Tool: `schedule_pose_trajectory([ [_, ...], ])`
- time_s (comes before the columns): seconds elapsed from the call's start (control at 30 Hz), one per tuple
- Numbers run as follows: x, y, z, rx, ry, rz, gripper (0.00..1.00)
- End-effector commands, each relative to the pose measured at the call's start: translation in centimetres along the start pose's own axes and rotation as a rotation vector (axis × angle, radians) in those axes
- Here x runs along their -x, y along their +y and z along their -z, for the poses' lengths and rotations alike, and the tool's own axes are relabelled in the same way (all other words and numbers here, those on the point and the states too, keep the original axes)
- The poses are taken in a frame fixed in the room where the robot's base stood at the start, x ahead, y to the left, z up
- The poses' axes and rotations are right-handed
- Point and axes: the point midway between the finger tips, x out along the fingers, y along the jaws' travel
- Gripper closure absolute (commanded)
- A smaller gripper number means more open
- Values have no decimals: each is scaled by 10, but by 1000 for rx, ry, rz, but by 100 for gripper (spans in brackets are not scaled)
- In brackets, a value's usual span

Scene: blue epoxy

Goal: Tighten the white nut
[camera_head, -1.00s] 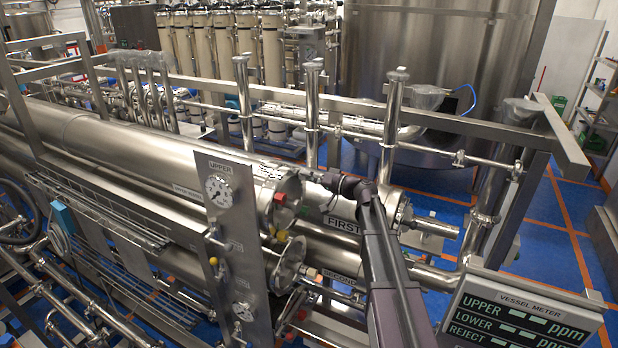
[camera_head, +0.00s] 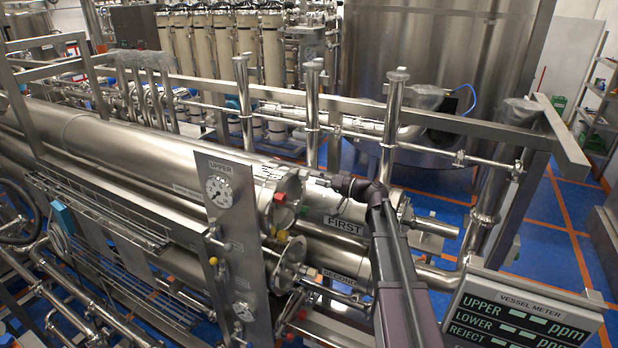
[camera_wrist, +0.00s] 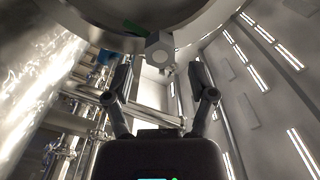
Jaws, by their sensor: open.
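A pale, whitish nut (camera_wrist: 160,48) with a round face shows in the wrist view, below the rim of a large round metal part. My gripper (camera_wrist: 160,76) is open, with one finger on each side and a little below the nut in the picture. The nut appears to be beyond the fingertips, and nothing is between them. In the head view my gripper (camera_head: 318,181) is small, just right of the upper round end fitting (camera_head: 288,196). I cannot make out the nut in the head view.
A gauge panel (camera_head: 228,240) stands left of the end fittings. A lower round fitting (camera_head: 290,262) sits beneath the upper one. Large steel vessels marked FIRST (camera_head: 345,225) lie behind my arm. A vessel meter display (camera_head: 520,310) stands at the lower right.

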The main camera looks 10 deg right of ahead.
Motion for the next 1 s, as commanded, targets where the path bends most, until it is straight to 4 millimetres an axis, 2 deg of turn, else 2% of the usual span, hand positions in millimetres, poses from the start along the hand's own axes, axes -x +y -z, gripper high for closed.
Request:
schedule_pose_trajectory([
  [0.3, 25, 0, 0, 0, 0, 0, 28],
  [0.77, 28, 0, 0, 0, 0, 0, 28],
  [1.0, 39, 0, 0, 0, 1, 0, 28],
])
